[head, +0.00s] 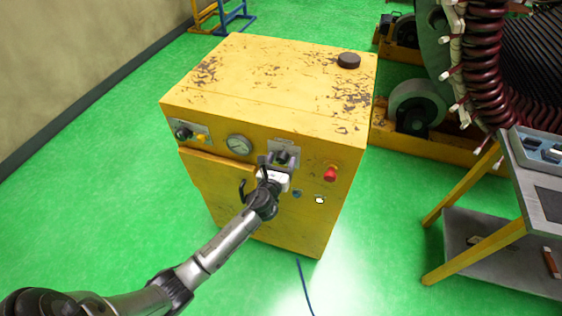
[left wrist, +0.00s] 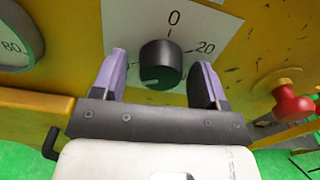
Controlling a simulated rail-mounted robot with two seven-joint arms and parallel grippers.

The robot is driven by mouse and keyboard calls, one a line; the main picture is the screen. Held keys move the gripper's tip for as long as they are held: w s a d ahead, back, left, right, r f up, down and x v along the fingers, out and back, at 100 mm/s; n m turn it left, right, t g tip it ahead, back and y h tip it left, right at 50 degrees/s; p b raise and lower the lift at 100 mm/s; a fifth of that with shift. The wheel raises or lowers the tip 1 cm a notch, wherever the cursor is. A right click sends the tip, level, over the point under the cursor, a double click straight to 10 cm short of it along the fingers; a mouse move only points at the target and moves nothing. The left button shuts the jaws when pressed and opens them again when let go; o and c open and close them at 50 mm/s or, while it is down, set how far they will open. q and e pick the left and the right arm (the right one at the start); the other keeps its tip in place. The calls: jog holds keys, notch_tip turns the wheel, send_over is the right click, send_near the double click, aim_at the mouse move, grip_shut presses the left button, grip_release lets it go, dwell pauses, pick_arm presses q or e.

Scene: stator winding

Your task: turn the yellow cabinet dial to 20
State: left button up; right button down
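The yellow cabinet (head: 265,95) stands upright in the head view, its controls along the upper front. The black dial (left wrist: 161,64) sits on a white scale plate (left wrist: 205,20) with 0 at the top and 20 at the upper right. A small pale mark shows low on the knob's face; I cannot tell for sure what it points at. In the head view the dial (head: 285,156) is partly behind my left gripper. My left gripper (left wrist: 165,80) is open, one purple-grey finger each side of the dial, with gaps visible. My right gripper is not in view.
A red button (left wrist: 295,104) sits right of the dial and a round gauge (head: 238,144) left of it. Another dial (head: 183,134) is further left. A bench (head: 545,200) and a large coil machine (head: 480,60) stand at the right. Green floor is clear at the left.

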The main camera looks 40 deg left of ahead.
pick_arm(q)
jog(key=c, duration=0.9)
